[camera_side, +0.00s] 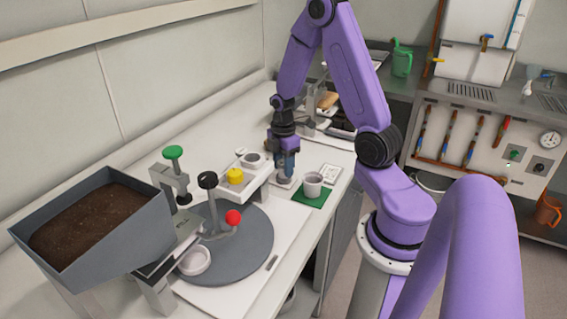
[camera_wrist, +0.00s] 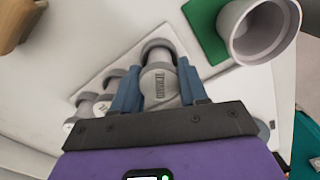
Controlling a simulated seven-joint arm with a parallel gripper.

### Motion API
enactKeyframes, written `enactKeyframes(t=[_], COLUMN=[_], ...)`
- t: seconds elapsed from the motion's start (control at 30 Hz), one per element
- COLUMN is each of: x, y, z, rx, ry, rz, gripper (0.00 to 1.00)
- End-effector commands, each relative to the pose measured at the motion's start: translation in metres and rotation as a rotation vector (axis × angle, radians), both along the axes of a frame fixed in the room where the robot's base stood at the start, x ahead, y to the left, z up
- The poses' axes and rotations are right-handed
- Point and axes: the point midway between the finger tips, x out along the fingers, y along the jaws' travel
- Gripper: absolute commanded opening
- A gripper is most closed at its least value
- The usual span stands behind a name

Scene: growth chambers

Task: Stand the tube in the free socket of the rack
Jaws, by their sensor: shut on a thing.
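My gripper (camera_side: 285,172) is low over the bench in the side view. In the wrist view its two blue fingers (camera_wrist: 159,78) are shut on a pale grey tube (camera_wrist: 160,88) with dark lettering. A white rack (camera_wrist: 135,41) lies around and beyond the tube, with a grey ring at its far side. Other grey-white capped tubes (camera_wrist: 86,106) stand left of the fingers. I cannot tell whether the held tube is in a socket or above one; its lower end is hidden.
A white cup (camera_side: 312,184) stands on a green mat (camera_side: 312,199) just right of my gripper; it also shows in the wrist view (camera_wrist: 262,28). A white holder with a yellow knob (camera_side: 235,176), a grey turntable (camera_side: 255,245) and a soil hopper (camera_side: 135,262) stand nearer the camera.

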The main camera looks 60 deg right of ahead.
Motion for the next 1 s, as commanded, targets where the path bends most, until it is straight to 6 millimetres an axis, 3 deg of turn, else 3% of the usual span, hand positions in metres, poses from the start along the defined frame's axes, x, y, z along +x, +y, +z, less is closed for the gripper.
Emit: enactKeyframes(t=[0.4, 0.43, 0.5, 1.0], x=[0.000, 0.000, 0.000, 0.001], y=[0.000, 0.000, 0.000, 0.000], z=[-0.003, -0.003, -0.003, 0.008], rx=[0.000, 0.000, 0.000, -0.001], ry=[-0.001, -0.001, -0.001, -0.003], rz=[0.000, 0.000, 0.000, 0.000], gripper=[0.14, 0.49, 0.72, 0.73])
